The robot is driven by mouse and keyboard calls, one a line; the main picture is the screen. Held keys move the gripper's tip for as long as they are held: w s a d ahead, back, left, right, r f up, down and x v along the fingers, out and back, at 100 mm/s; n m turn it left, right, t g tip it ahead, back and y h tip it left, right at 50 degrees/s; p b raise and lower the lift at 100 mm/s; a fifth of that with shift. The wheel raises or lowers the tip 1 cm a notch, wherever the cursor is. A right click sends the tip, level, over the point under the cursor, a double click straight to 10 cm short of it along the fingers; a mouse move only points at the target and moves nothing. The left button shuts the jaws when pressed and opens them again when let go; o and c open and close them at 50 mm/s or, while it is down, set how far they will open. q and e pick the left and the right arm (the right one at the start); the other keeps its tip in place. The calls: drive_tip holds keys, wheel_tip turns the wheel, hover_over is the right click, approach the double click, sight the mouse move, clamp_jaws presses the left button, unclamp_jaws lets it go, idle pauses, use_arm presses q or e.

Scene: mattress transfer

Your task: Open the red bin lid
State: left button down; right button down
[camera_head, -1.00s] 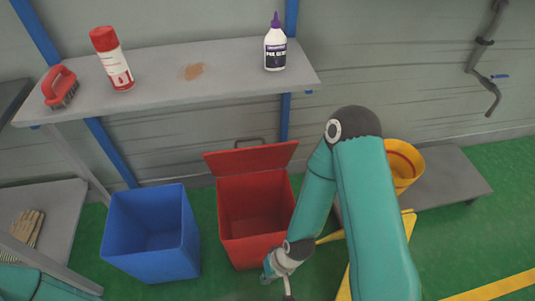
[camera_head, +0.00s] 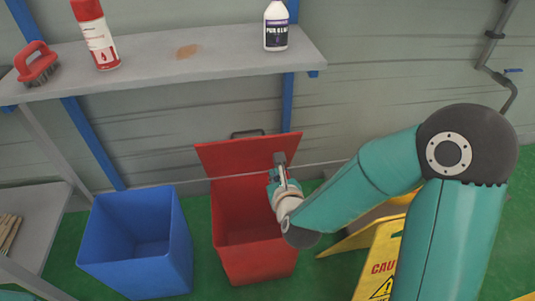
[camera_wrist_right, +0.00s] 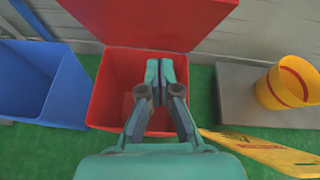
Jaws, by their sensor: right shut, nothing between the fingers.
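The red bin (camera_head: 255,266) stands on the green floor with its inside showing. Its red lid (camera_head: 228,157) is raised and leans back at the rear edge, with a dark handle behind its top. My right gripper (camera_head: 280,160) is shut and empty, over the right part of the lid in the head view. In the right wrist view the shut fingers (camera_wrist_right: 160,68) show over the bin's opening, just below the raised lid (camera_wrist_right: 140,18). I cannot tell whether they touch the lid. My left gripper is not in view.
An open blue bin (camera_head: 175,270) stands left of the red one. A shelf (camera_head: 140,72) above holds a brush (camera_head: 36,62), a spray can (camera_head: 98,38) and a glue bottle (camera_head: 276,28). A yellow caution sign (camera_head: 380,258) and a yellow bucket (camera_wrist_right: 285,88) are at the right.

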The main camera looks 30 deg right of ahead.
drive_tip(key=m, duration=0.2)
approach(266, 140)
wheel_tip(266, 140, down, 5)
drive_tip(key=w, duration=0.2)
drive_tip(key=shift+w+d+r+p, duration=0.25)
drive_tip(key=shift+w+r+p, duration=0.15)
drive_tip(key=shift+w, duration=0.15)
drive_tip(key=shift+w+d+r+p, duration=0.3)
drive_tip(key=shift+w+r, duration=0.1)
drive_tip(key=shift+w, duration=0.15)
drive_tip(key=shift+w+d+r, duration=0.15)
drive_tip(key=shift+w+r, duration=0.05)
drive_tip(key=shift+w, duration=0.45)
